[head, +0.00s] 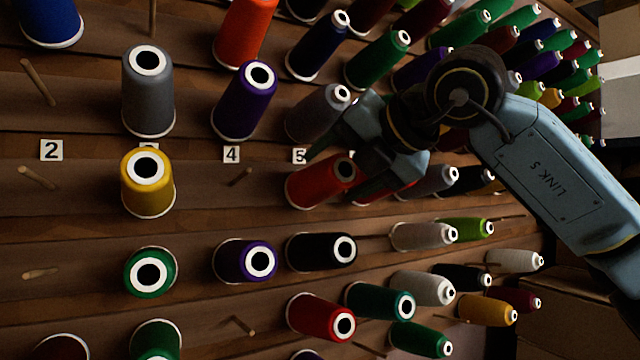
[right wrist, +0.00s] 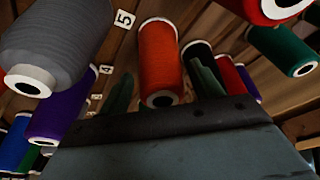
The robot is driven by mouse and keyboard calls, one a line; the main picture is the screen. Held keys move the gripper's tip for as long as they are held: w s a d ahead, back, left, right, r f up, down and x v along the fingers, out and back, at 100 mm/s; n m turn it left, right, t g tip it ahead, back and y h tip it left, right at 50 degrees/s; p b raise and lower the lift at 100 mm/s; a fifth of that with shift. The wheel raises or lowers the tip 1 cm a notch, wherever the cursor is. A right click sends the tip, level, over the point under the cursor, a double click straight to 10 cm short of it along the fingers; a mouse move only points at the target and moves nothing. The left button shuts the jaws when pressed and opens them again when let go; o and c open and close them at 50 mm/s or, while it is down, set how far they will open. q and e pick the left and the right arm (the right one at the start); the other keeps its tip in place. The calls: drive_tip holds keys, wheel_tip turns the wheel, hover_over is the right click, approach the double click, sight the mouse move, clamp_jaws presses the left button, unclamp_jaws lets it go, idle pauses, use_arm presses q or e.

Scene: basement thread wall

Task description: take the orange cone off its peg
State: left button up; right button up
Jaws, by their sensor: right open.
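An orange-red cone (head: 312,186) with a white-ringed narrow end lies on its peg just below the label 5. In the right wrist view the cone (right wrist: 160,55) points towards the camera, with its wide base at the wall. My right gripper (head: 332,182) is open around this cone, one finger above and one below it in the head view. In the right wrist view the right gripper's fingers (right wrist: 164,82) stand on either side of the cone, with gaps showing. The peg is hidden inside the cone. My left gripper is not in view.
Another orange cone (head: 243,28) is at the top of the wall. A grey cone (head: 317,112) is close above my right gripper, and a black cone (head: 318,251) is below. Numbered labels and bare pegs (head: 38,178) show at the left.

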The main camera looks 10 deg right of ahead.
drive_tip(key=shift+c, duration=0.7)
drive_tip(key=c, duration=0.7)
drive_tip(key=shift+s+d+r+b, duration=0.1)
drive_tip(key=shift+s+d+b, duration=0.15)
drive_tip(key=shift+s, duration=0.2)
drive_tip(key=shift+s+d+r+b, duration=0.1)
drive_tip(key=shift+s+d+b, duration=0.05)
drive_tip(key=shift+s+b, duration=0.2)
use_arm(q)
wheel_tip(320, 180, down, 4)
drive_tip(key=b, duration=0.3)
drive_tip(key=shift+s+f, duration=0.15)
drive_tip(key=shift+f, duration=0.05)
use_arm(e)
drive_tip(key=s+d, duration=0.1)
drive_tip(key=s, duration=0.2)
drive_tip(key=s+d+r, duration=0.1)
drive_tip(key=s, duration=0.1)
drive_tip(key=s+d+r, duration=0.1)
drive_tip(key=s, duration=0.2)
drive_tip(key=shift+s+d, duration=0.2)
drive_tip(key=shift+s, duration=0.1)
